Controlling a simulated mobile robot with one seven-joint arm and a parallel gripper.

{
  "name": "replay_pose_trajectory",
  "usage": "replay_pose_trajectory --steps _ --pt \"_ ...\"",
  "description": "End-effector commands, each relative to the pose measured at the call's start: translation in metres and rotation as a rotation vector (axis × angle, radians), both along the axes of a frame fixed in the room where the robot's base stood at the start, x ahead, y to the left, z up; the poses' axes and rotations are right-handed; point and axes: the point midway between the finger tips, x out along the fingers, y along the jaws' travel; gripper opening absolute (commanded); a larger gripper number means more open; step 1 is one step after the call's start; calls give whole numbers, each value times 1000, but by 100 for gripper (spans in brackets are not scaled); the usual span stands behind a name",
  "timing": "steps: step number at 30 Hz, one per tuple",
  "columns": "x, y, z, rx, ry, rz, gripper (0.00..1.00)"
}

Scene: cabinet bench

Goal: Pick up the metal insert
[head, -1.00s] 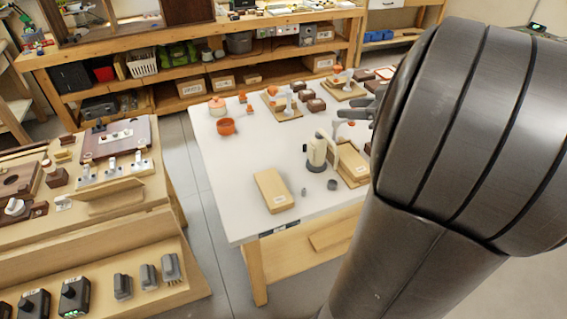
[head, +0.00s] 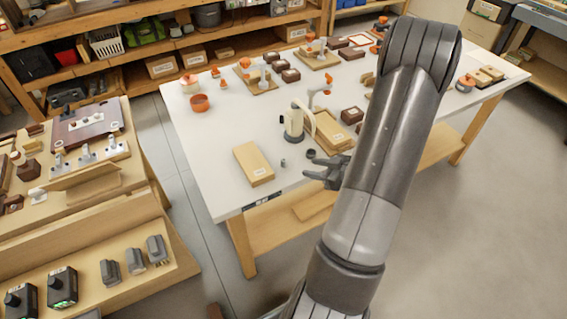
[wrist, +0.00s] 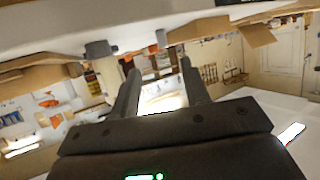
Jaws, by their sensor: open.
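A small grey metal piece (head: 283,162), which looks like the metal insert, stands on the white table near its front edge. A wider dark grey round piece (head: 311,153) sits just to its right; a grey piece (wrist: 98,48) also shows in the wrist view, upside down and left of the fingers, but I cannot tell which of the two it is. My gripper (head: 314,171) is open, its fingers pointing left, close to the front of the round piece. In the wrist view my gripper (wrist: 160,66) has nothing between its fingers.
A flat wooden block (head: 253,163) lies left of the small piece. A cream upright device (head: 294,125) stands behind, with a wooden tray (head: 334,130) to its right. The white tabletop (head: 225,130) is clear left of the device.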

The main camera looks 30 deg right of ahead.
Motion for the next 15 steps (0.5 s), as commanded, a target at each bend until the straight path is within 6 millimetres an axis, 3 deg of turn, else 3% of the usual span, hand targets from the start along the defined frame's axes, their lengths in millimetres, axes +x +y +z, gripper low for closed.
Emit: replay_pose_trajectory --steps 15 --pt "48 25 -25 0 0 1 42"
